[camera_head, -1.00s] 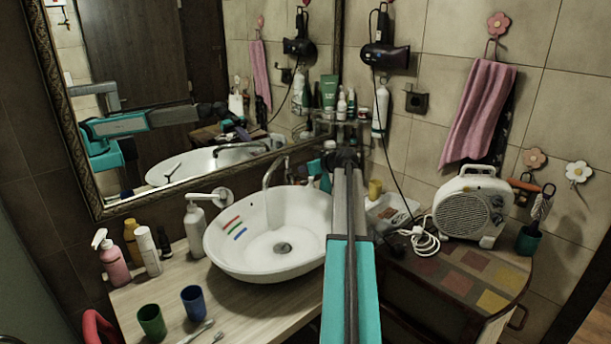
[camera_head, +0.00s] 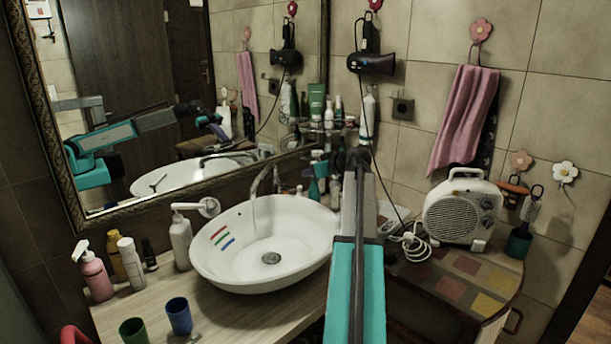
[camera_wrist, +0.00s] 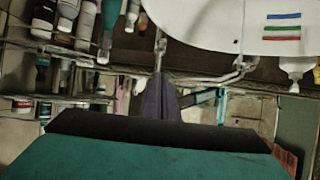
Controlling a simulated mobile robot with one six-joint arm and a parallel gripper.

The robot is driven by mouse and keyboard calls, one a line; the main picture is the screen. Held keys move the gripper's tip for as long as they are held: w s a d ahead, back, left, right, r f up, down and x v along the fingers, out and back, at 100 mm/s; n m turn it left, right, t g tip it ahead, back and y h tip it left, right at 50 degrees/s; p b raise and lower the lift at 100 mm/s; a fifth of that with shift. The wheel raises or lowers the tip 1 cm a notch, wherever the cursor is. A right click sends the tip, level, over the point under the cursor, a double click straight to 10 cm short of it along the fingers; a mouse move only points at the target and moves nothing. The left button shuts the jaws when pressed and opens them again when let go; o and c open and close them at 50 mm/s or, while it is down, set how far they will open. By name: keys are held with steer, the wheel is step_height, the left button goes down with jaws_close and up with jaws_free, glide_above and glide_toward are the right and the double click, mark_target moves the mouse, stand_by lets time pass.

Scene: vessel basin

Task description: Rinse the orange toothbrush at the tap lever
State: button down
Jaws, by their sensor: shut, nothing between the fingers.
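The white basin (camera_head: 225,268) stands on the counter with red, green and blue stripes on its inner wall. The chrome tap (camera_head: 262,182) arches over it, and a thin pale line like water hangs below the spout. I cannot make out the tap lever clearly. I cannot pick out an orange toothbrush in either current view. My gripper (camera_wrist: 160,82) shows in the wrist view as dark, narrow fingers, shut with nothing held, close to the chrome tap parts (camera_wrist: 240,68). In the head view my arm reaches away over the basin's right side and hides the fingers.
A blue cup (camera_head: 179,316) and green cup (camera_head: 133,331) stand at the front left. Bottles, including a pink one (camera_head: 96,277), stand left of the basin. Bottles crowd the glass shelf behind my arm. A white fan heater (camera_head: 462,213) stands on the right.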

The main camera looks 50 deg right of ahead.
steer(key=c, duration=2.2)
jaws_free()
steer(key=s+a+f+n+t+h+b, duration=0.1)
steer(key=a+f+n+h+b, duration=0.3)
steer(key=f+n+b, duration=0.5)
steer(key=n+t+h+b, duration=0.1)
steer(key=n, duration=0.5)
steer(key=shift+b, duration=0.4)
steer(key=shift+d+r, duration=0.1)
